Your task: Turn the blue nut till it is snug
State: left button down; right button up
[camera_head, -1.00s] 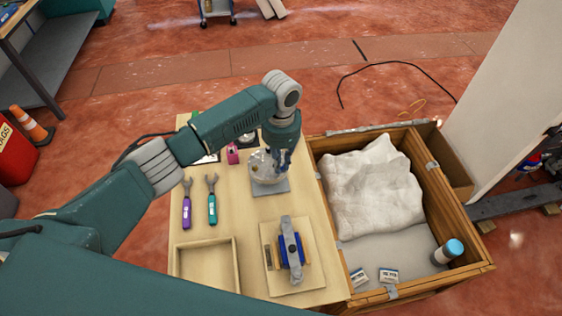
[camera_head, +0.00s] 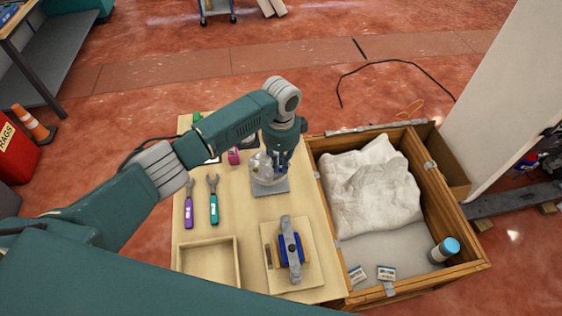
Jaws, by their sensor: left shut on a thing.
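My left gripper (camera_head: 279,163) points down over the table, against a clear rounded dispenser part (camera_head: 262,170) that stands on a grey square plate (camera_head: 270,188). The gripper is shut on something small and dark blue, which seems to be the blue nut. The fingers and wrist hide most of it, so its thread and seating cannot be seen. My right gripper is not in view.
Two open-ended wrenches, purple (camera_head: 189,206) and green (camera_head: 213,203), lie left on the table. A blue clamp-like fixture (camera_head: 290,250) and an empty wooden tray (camera_head: 207,242) are near the front. A wooden crate (camera_head: 447,187) with white cloth (camera_head: 372,190) stands right.

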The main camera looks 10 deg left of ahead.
aim_at(281, 168)
pick_arm(q)
jog(key=shift+w+r+m, duration=0.15)
jog(key=shift+m, duration=1.35)
jog(key=c, duration=1.7)
grip_release()
jog(key=shift+c, duration=0.2)
notch_tip(281, 168, up, 12)
jog(key=shift+s, duration=0.2)
